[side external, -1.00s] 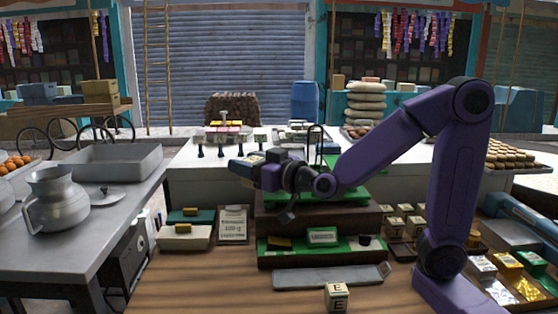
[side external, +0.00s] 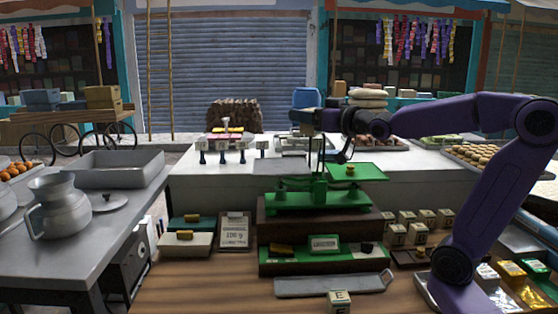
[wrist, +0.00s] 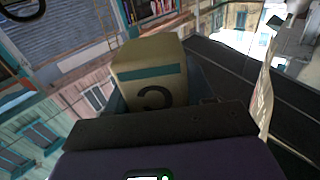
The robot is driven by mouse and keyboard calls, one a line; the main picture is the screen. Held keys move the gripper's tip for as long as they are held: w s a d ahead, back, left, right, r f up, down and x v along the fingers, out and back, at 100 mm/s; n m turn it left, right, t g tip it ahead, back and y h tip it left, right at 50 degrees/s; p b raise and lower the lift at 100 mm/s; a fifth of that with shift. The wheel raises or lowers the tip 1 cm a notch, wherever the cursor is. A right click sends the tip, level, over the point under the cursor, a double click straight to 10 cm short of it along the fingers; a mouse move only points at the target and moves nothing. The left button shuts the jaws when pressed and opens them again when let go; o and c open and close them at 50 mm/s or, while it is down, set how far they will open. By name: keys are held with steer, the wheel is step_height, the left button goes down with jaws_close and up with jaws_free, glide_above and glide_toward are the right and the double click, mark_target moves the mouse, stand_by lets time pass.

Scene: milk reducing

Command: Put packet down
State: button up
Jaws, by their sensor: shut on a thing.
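A cream packet with a teal stripe and a dark letter (wrist: 152,84) fills the middle of the wrist view. My gripper (side external: 304,117) is shut on it, and the fingers are mostly hidden in the wrist view. In the side view my gripper is raised, above and behind the green balance scale (side external: 318,200) and left of its flat right pan (side external: 358,172). A small yellow piece (side external: 350,169) sits on that pan.
Several cream packets (side external: 427,217) stand right of the scale. A lone packet marked E (side external: 339,300) is at the front by a long grey tray (side external: 331,284). A green tray (side external: 290,257) lies before the scale. White counters with small goods stand behind.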

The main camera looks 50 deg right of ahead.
steer(key=w+d+f, duration=0.1)
steer(key=w+f, duration=0.2)
steer(key=w, duration=0.1)
steer(key=w+d+f, duration=0.1)
steer(key=w+f, duration=0.2)
steer(key=w, duration=0.1)
steer(key=w+f, duration=0.3)
steer(key=w, duration=0.1)
steer(key=shift+w+d+f, duration=0.2)
steer(key=shift+w+d, duration=0.05)
steer(key=shift+d, duration=0.15)
steer(key=shift+w+f, duration=0.1)
steer(key=shift+f, duration=1.5)
steer(key=shift+f, duration=0.15)
